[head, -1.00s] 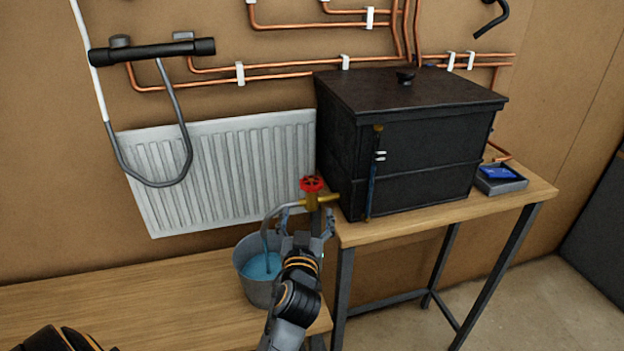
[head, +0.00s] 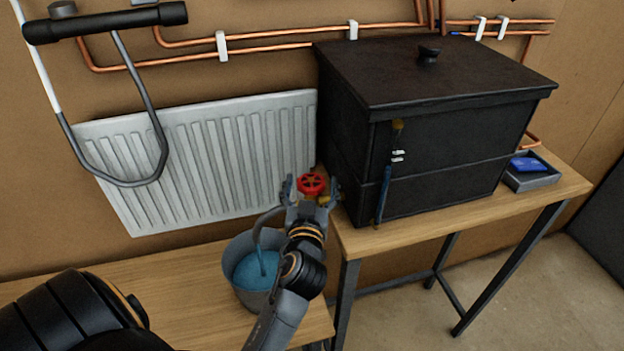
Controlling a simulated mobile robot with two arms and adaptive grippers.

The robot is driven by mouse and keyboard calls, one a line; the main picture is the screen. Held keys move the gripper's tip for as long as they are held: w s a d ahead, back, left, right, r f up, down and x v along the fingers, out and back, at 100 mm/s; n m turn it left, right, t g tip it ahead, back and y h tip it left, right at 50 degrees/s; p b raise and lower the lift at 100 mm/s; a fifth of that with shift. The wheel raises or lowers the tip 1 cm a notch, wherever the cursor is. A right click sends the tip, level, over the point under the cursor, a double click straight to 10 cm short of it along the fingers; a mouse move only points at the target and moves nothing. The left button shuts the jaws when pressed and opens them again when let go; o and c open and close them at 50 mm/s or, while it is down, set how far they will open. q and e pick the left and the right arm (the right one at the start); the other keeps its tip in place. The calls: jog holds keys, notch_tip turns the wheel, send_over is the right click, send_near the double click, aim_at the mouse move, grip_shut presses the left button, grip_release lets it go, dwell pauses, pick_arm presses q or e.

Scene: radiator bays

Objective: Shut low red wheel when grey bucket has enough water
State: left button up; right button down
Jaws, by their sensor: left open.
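The red wheel (head: 312,183) sits on a brass valve (head: 322,199) at the front left of the black tank. My left gripper (head: 311,191) is open, with one finger on each side of the wheel; I cannot tell whether they touch it. The grey bucket (head: 244,296) stands on the low bench below and left of the valve. A grey spout (head: 262,222) bends down into it, with a blue stream below. Blue water (head: 254,271) stands in the bucket below its rim. My forearm hides part of the bucket's right side. My right gripper is out of view.
The black lidded tank (head: 450,150) stands on a higher table (head: 480,220), with a blue-tipped sight tube (head: 386,185) on its front. A small tray (head: 533,181) is at right. A white radiator (head: 205,160) and copper pipes line the wall. The low bench (head: 200,290) is mostly clear.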

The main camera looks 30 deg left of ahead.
pick_arm(q)
jog(key=shift+s+d+r, duration=0.1)
jog(key=shift+s, duration=0.15)
jog(key=shift+c, duration=1)
jog(key=c, duration=1)
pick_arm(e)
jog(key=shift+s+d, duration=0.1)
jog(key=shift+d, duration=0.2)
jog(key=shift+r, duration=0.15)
